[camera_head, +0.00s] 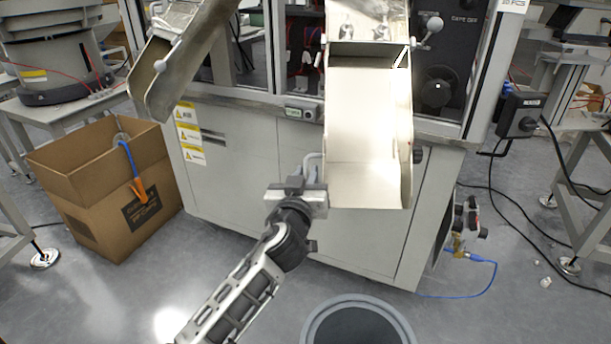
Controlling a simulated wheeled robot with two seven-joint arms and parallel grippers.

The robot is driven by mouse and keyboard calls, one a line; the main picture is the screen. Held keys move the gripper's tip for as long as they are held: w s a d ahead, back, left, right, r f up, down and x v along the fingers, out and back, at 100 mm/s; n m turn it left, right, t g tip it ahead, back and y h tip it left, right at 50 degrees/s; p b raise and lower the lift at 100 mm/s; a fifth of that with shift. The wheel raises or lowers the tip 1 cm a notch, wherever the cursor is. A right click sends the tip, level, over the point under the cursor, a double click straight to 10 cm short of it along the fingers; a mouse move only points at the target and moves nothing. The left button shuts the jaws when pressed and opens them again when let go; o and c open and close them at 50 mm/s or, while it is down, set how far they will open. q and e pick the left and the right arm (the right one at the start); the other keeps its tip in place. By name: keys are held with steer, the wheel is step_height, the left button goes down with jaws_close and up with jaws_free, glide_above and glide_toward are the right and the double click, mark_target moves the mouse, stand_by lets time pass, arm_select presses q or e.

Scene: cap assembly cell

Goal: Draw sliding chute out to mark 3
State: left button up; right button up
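The sliding chute (362,133) is a pale metal trough that slopes down from the front of the machine, with raised side walls and an open lower end. Its inside looks empty. No mark numbers can be read on it. My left gripper (313,166) is at the left side wall of the chute, near its lower end, with its fingers pointing up toward the machine. The fingers are small and close to the chute edge. I cannot tell whether they touch it or are shut on anything. My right gripper is not in view.
A second metal chute (184,58) angles down at the upper left. An open cardboard box (105,190) stands on the floor at left. The machine cabinet (245,165) is behind my gripper. A round dark-topped object (357,328) is at the bottom. Cables (520,215) lie on the right floor.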

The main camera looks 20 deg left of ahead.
arm_select(q)
steer(key=shift+s, duration=0.1)
steer(key=v, duration=0.7)
steer(key=shift+s, duration=0.2)
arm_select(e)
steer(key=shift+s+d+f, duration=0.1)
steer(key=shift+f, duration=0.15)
arm_select(q)
steer(key=shift+r+p, duration=0.15)
steer(key=shift+p, duration=0.15)
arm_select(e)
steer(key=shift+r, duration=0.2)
